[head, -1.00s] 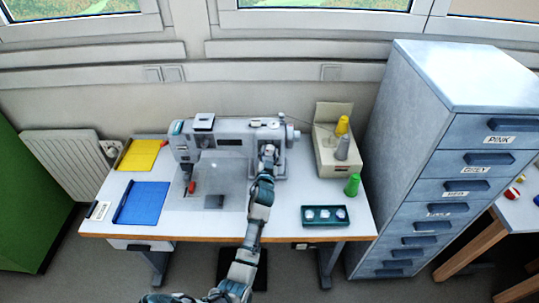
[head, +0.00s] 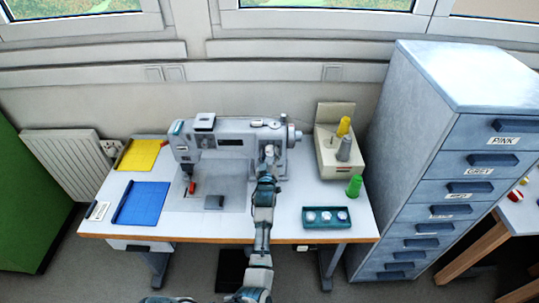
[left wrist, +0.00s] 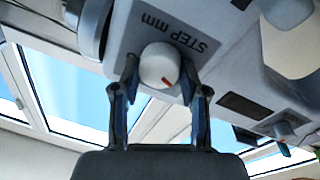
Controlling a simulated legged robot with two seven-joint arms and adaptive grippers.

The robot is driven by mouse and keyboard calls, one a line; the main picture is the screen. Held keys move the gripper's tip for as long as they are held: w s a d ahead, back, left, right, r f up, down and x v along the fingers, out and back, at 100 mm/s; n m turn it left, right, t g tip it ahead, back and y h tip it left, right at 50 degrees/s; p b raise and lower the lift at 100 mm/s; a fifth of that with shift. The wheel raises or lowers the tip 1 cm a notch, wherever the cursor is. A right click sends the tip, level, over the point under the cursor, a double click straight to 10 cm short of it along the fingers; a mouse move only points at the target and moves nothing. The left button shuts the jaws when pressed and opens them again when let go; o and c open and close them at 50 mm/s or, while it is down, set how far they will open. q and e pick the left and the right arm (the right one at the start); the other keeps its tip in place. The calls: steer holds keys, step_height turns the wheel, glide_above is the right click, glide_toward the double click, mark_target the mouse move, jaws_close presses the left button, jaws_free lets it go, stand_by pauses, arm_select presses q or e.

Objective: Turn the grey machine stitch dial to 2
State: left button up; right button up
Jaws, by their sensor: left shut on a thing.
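The grey sewing machine (head: 228,142) stands on the white table. My left gripper (left wrist: 158,84) is shut on the dial, one finger on each side. In the head view my left gripper (head: 267,165) reaches the right column of the machine and hides most of the dial. The dial's numbers cannot be read. My right gripper does not show.
A yellow mat (head: 139,155) and a blue mat (head: 143,203) lie on the left of the table. A thread stand (head: 331,160), a green spool (head: 354,186) and a teal tray (head: 326,225) are on the right. A grey drawer cabinet (head: 423,150) stands beside the table.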

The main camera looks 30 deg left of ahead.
arm_select(q)
steer(key=shift+d+f, duration=0.1)
steer(key=shift+f, duration=0.4)
steer(key=o, duration=1)
steer(key=shift+o, duration=0.7)
steer(key=shift+w, duration=0.25)
steer(key=shift+s+r, duration=0.1)
steer(key=shift+r, duration=0.05)
steer(key=shift+s, duration=0.2)
steer(key=v, duration=1.1)
steer(key=shift+s+d, duration=0.15)
steer(key=shift+d, duration=0.05)
steer(key=shift+f, duration=0.2)
